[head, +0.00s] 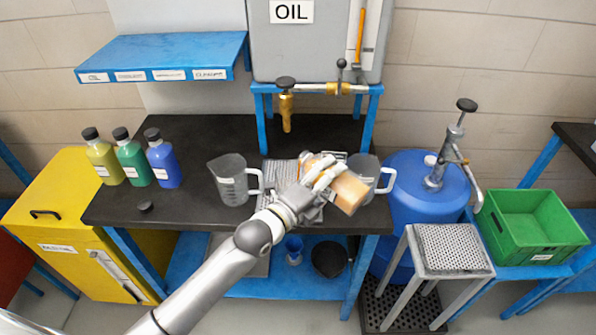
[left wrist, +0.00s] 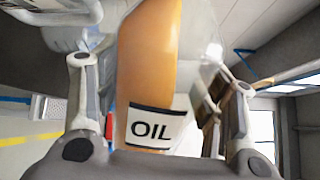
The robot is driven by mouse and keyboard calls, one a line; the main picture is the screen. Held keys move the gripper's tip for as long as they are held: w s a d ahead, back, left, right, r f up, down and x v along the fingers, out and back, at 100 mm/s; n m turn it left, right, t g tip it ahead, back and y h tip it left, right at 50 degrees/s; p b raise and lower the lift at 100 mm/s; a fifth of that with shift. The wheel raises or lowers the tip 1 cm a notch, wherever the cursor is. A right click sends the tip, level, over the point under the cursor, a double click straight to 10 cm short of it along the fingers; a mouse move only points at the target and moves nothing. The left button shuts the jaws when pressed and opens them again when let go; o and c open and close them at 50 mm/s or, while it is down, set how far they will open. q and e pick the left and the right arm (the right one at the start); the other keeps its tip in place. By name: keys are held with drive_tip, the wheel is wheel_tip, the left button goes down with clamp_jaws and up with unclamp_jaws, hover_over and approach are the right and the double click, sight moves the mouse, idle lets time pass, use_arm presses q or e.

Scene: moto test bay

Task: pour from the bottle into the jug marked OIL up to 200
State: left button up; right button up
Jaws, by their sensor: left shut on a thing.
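My left gripper (head: 322,177) is shut on an amber bottle (head: 347,192), which it holds tilted above the bench. In the left wrist view the bottle (left wrist: 148,70) stands between the two fingers, its OIL label facing the camera. A clear jug with a handle (head: 230,182) stands on the bench to the left of the gripper. A second clear jug (head: 367,170) is just right of the bottle and partly hidden by it. I cannot read a name or a fill level on either jug. The bottle's mouth is not clear. My right gripper is out of view.
Yellow (head: 103,160), green (head: 132,160) and blue (head: 162,162) bottles stand at the bench's left. A black cap (head: 146,207) lies in front of them. The grey OIL tank (head: 290,55) with its tap (head: 286,105) is behind. A blue drum (head: 415,205) stands to the right.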

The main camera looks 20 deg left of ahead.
use_arm(q)
drive_tip(key=shift+n, duration=0.6)
idle(2.7)
